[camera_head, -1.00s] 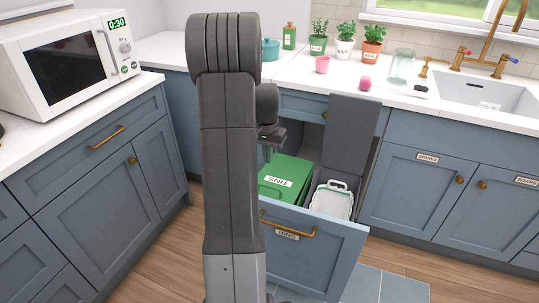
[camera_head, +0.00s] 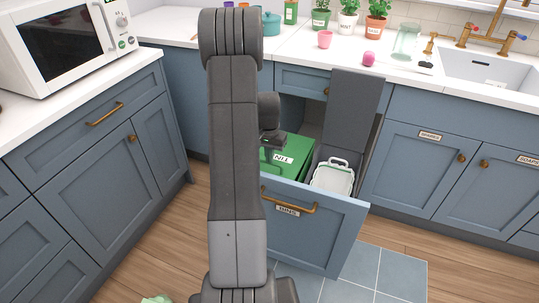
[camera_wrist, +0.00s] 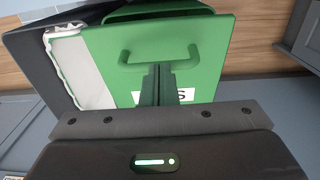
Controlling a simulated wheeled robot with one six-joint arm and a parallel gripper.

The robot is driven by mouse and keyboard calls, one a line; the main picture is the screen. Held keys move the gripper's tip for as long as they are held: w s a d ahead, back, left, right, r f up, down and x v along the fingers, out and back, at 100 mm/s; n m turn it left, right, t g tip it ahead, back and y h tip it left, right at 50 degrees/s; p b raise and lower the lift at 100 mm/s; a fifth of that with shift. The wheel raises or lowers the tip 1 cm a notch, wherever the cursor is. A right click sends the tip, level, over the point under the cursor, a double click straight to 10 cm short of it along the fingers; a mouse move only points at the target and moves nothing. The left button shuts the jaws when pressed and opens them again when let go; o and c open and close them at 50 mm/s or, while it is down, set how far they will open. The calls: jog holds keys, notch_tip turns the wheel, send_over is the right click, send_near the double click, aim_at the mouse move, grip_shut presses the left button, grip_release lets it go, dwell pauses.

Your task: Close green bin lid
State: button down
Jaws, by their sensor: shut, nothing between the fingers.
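The green bin (camera_head: 290,157) sits in the left of the pulled-out drawer, its green lid with a white label lying about flat over it. In the wrist view the lid (camera_wrist: 205,45) fills the middle, with its green handle (camera_wrist: 158,54) just beyond my fingers. I cannot tell whether the lid is fully seated. My gripper (camera_wrist: 166,70) is shut and empty, its fingertips over the lid close to the handle and partly covering the label. Contact is not clear. In the head view my gripper (camera_head: 273,143) is at the lid's left part, and my arm hides part of the drawer.
The drawer front (camera_head: 320,235) sticks out over the floor. Pale green cloth-like material (camera_head: 157,299) lies at the bottom edge. Floor at right is clear.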

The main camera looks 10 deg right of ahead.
aim_at(267, 171)
jog(key=shift+f, duration=0.1)
jog(key=shift+t+h, duration=0.4)
jog(key=shift+t, duration=0.1)
jog(key=f+b, duration=0.2)
jog(key=s+f+b, duration=0.1)
jog(key=f+b, duration=0.1)
jog(key=a+f+b, duration=0.1)
jog(key=f+b, duration=0.1)
jog(key=shift+s, duration=0.3)
jog(key=shift+s+a+f, duration=0.1)
jog(key=shift+s+f, duration=0.05)
jog(key=shift+s, duration=0.1)
jog(key=shift+f, duration=0.1)
jog(key=shift+s, duration=0.1)
notch_tip(267, 171, up, 15)
jog(key=s+a+p, duration=0.1)
jog(key=p, duration=0.3)
jog(key=shift+s+a+f, duration=0.15)
jog(key=shift+s+a, duration=0.15)
jog(key=shift+a, duration=0.05)
jog(key=shift+f, duration=0.1)
jog(key=f+b, duration=0.1)
jog(key=f, duration=0.3)
jog(key=w+d+f+b, duration=0.1)
jog(key=f, duration=0.4)
jog(key=w+f+b, duration=0.1)
jog(key=f, duration=0.3)
jog(key=shift+d+f+b, duration=0.25)
jog(key=shift+d+b, duration=0.1)
